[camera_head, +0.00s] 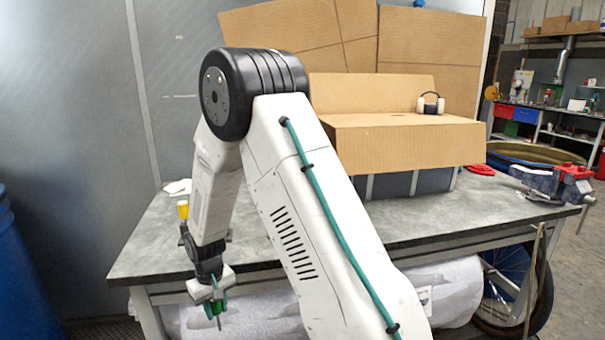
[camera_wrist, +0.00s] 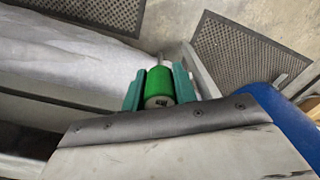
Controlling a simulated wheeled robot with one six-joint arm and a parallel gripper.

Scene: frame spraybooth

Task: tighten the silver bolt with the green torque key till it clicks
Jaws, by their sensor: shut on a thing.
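My gripper (camera_head: 217,297) is shut on the green torque key (camera_head: 219,307), low in front of the table's front edge in the head view. In the wrist view the key (camera_wrist: 158,84) is a green cylinder between my teal fingers (camera_wrist: 159,92), with a grey shaft pointing away from me. Its tip is apart from any bolt that I can see. I cannot make out the silver bolt in either view.
The grey table (camera_head: 470,213) carries a cardboard box (camera_head: 405,145) with headphones (camera_head: 431,103) on it. A vise (camera_head: 562,180) is at the table's right end. A blue barrel (camera_head: 18,275) stands at left. White wrapped rolls (camera_head: 445,290) lie under the table, beside a wheel (camera_head: 510,285).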

